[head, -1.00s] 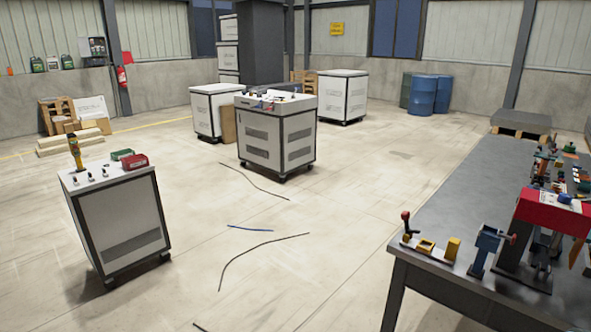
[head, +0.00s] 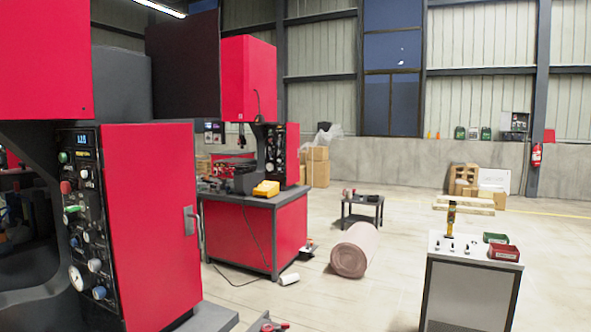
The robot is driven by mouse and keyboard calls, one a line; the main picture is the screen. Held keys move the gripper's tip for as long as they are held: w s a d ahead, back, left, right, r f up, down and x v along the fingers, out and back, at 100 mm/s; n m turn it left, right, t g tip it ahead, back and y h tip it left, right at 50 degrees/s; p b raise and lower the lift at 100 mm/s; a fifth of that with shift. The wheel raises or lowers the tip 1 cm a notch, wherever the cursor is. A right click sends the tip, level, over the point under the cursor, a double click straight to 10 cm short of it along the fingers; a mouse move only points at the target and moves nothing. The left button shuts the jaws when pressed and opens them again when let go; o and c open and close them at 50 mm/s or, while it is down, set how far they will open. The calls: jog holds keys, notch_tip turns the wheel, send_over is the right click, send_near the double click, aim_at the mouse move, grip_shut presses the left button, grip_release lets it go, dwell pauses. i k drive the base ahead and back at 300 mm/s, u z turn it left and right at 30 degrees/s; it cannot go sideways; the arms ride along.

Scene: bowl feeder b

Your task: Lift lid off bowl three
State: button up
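I cannot make out bowl three or its lid in the head view. My gripper is not in view either. The nearest small objects stand on a white-topped cabinet (head: 475,290) at the lower right. They are a yellow upright tool (head: 450,218), a green bin (head: 496,238), a red bin (head: 503,253) and several small dark pieces. None of them looks like a lidded bowl.
A large red machine (head: 150,220) with a control panel fills the near left. Behind it is a red workbench (head: 255,235) with a yellow box (head: 266,189) on top. A brown roll (head: 355,250) lies on the floor, near a small dark table (head: 362,209). Floor between roll and cabinet is clear.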

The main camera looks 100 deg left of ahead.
aim_at(24, 168)
jog(key=u, duration=2.9)
jog(key=i, duration=5.4)
jog(key=u, duration=3)
jog(key=i, duration=0.1)
jog(key=z, duration=0.3)
